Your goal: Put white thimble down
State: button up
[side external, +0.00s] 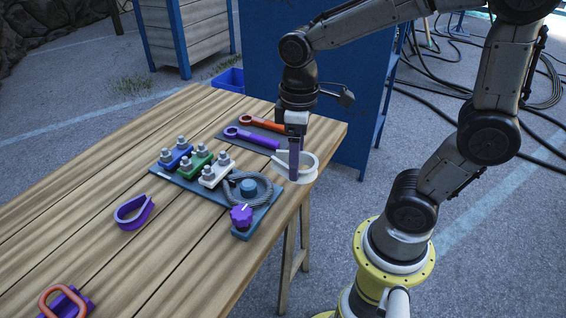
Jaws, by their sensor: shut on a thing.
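The white thimble (307,173) is a pale loop at the right edge of the wooden table, close to the table top. My gripper (294,172) points straight down and is shut on it. The fingers hide part of the loop, and I cannot tell whether its underside touches the wood. A similar purple thimble (134,211) lies alone on the table to the left.
A dark board (246,232) bears blue, green and white bolted blocks, a grey rope coil (262,183) and a purple knob (241,215), just left of my gripper. Orange (262,123) and purple (252,138) wrenches lie behind. Bare planks (90,190) fill the left.

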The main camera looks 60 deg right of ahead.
jog(key=s+d+f, duration=0.1)
jog(key=s+d, duration=0.3)
jog(key=d, duration=0.3)
jog(key=w+d+f, duration=0.1)
jog(key=w+f, duration=0.2)
jog(key=w, duration=0.1)
jog(key=w+d+f, duration=0.2)
jog(key=w+f, duration=0.1)
jog(key=w, duration=0.1)
jog(key=w+d+f, duration=0.2)
jog(key=w+f, duration=0.1)
jog(key=w, duration=0.1)
jog(key=shift+d+f, duration=0.15)
jog(key=shift+w+d+f, duration=0.1)
jog(key=shift+w+f, duration=0.05)
jog(key=shift+f, duration=0.75)
jog(key=shift+w+f, duration=0.1)
jog(key=shift+f, duration=0.8)
jog(key=o, duration=1.4)
jog(key=shift+f, duration=0.15)
